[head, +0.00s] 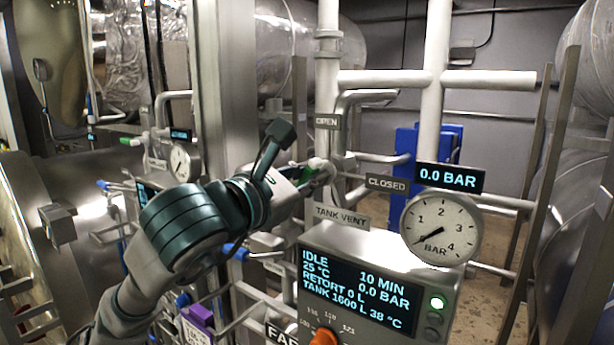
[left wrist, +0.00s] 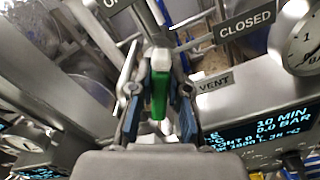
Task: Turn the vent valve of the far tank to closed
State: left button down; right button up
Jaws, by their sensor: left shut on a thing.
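The vent valve's green handle (head: 307,176) shows at the end of my left gripper (head: 312,180) in the head view, above the TANK VENT label (head: 342,216). The OPEN label (head: 327,122) is above the valve and the CLOSED label (head: 387,184) is to its right. In the left wrist view the green handle (left wrist: 158,94) lies between the two fingers of my left gripper (left wrist: 160,98), which is shut on it. In the head view the gripper hides much of the handle, so its exact angle is hard to tell. My right gripper is out of view.
A round gauge (head: 440,229) and a 0.0 BAR display (head: 449,178) are right of the valve. The control panel (head: 372,265) reads IDLE below it. White pipes (head: 437,81) rise behind. A metal post (head: 228,100) stands left of the valve, near my arm.

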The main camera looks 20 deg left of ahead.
pick_arm(q)
jog(key=m, duration=0.2)
jog(key=shift+s+r+m, duration=0.1)
jog(key=shift+m, duration=0.3)
jog(key=m, duration=0.4)
jog(key=shift+d+f+m, duration=0.2)
jog(key=shift+f+m, duration=0.05)
jog(key=shift+m, duration=0.05)
jog(key=shift+d+f+m, duration=0.1)
jog(key=shift+f+m, duration=0.1)
jog(key=shift+m, duration=1)
jog(key=shift+f+m, duration=0.2)
jog(key=shift+m, duration=1)
jog(key=shift+f, duration=0.15)
jog(key=c, duration=1.1)
grip_release()
